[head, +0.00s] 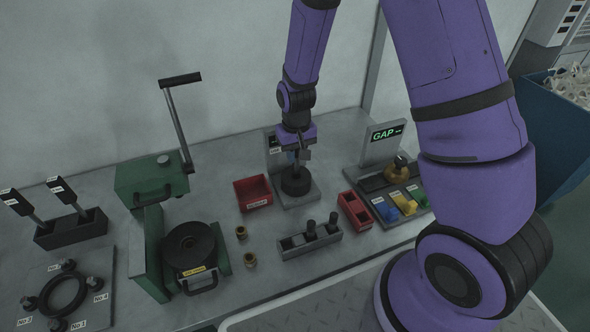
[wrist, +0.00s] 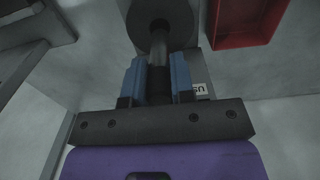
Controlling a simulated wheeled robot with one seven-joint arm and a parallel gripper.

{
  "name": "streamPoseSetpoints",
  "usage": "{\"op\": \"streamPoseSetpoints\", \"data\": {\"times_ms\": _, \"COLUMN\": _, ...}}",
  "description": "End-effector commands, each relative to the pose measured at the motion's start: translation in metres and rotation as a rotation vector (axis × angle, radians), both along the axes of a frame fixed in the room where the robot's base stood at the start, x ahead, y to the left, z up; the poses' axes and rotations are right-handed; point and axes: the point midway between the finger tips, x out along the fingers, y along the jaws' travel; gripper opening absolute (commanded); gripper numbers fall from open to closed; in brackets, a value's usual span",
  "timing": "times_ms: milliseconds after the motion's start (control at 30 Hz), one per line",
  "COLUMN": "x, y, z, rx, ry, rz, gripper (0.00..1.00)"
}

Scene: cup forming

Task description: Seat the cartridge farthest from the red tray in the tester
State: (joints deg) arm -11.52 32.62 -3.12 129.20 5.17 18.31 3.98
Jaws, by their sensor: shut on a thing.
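My gripper (head: 297,158) is shut on a dark cylindrical cartridge, which shows between the blue finger pads in the wrist view (wrist: 160,72). The cartridge's far end meets or overlaps a black round block (head: 295,181) on a grey stand (head: 308,197), probably the tester. I cannot tell whether it is inserted. The block also shows in the wrist view (wrist: 178,12). A grey rack (head: 312,245) in front holds two dark upright cartridges, one near its middle (head: 311,229) and one at its right end (head: 333,221). One red tray (head: 252,193) is left of the stand, another (head: 354,210) right of the rack.
A green lever press (head: 150,185) stands at left, with two small brass pieces (head: 250,260) beside it. A GAP display (head: 383,137) stands at right behind blue, yellow and green parts. A black ring fixture (head: 62,292) is front left.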

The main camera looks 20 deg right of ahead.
Motion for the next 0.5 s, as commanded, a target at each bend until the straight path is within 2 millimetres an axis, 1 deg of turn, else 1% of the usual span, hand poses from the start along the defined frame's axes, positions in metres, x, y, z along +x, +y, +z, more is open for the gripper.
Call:
{"op": "streamPoseSetpoints", "data": {"times_ms": 33, "x": 0.000, "y": 0.000, "z": -0.007, "rx": 0.000, "ry": 0.001, "rz": 0.000, "gripper": 0.00}}
{"op": "streamPoseSetpoints", "data": {"times_ms": 100, "x": 0.000, "y": 0.000, "z": -0.012, "rx": 0.000, "ry": 0.001, "rz": 0.000, "gripper": 0.00}}
{"op": "streamPoseSetpoints", "data": {"times_ms": 267, "x": 0.000, "y": 0.000, "z": -0.020, "rx": 0.000, "ry": -0.001, "rz": 0.000, "gripper": 0.00}}
{"op": "streamPoseSetpoints", "data": {"times_ms": 500, "x": 0.000, "y": 0.000, "z": -0.050, "rx": 0.001, "ry": 0.002, "rz": 0.000, "gripper": 0.00}}
